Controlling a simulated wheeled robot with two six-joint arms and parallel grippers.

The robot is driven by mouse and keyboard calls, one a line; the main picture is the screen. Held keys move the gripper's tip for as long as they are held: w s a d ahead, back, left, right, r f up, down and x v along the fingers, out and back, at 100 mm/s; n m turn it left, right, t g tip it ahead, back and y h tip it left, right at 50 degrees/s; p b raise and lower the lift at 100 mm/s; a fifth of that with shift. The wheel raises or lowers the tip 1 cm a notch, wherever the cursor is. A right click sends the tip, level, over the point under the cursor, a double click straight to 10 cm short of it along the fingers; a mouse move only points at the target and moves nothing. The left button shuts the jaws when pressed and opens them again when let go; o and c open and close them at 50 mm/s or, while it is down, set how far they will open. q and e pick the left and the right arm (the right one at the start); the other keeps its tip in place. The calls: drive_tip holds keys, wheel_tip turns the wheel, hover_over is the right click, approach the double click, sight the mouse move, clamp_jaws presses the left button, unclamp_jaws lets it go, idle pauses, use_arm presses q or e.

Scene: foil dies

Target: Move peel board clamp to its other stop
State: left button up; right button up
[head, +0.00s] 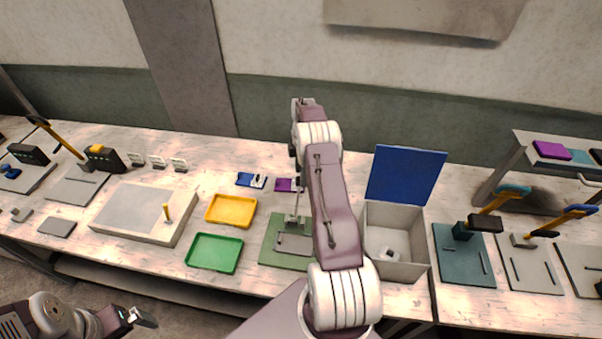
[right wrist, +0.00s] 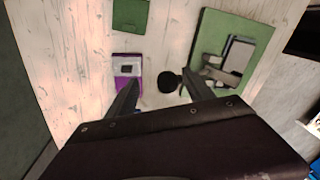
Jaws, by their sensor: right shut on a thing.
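The peel board is a green plate (head: 272,253) near the table's front edge, with a grey metal clamp (head: 293,243) on it. A thin upright post rises from the clamp and passes partly behind my right arm. In the right wrist view the green plate (right wrist: 256,38) and grey clamp (right wrist: 232,62) lie at upper right. A round black knob (right wrist: 170,82) shows between the fingers of my right gripper (right wrist: 161,80), which is shut on it. How the knob joins the clamp is unclear. My left gripper (head: 140,317) is at lower left, away from the board; its opening is too small to judge.
A green tray (head: 214,268) and yellow tray (head: 231,223) lie left of the board. A grey box (head: 399,271) with a raised blue lid (head: 406,175) stands close on the right. Blue and purple pieces (head: 284,185) lie behind. Lever fixtures stand farther right.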

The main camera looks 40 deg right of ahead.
drive_tip(key=shift+f, duration=0.15)
idle(0.3)
wheel_tip(320, 180, up, 9)
drive_tip(key=b, duration=0.1)
drive_tip(key=shift+w+d+b, duration=0.3)
drive_tip(key=shift+w+d, duration=0.05)
drive_tip(key=shift+d, duration=0.1)
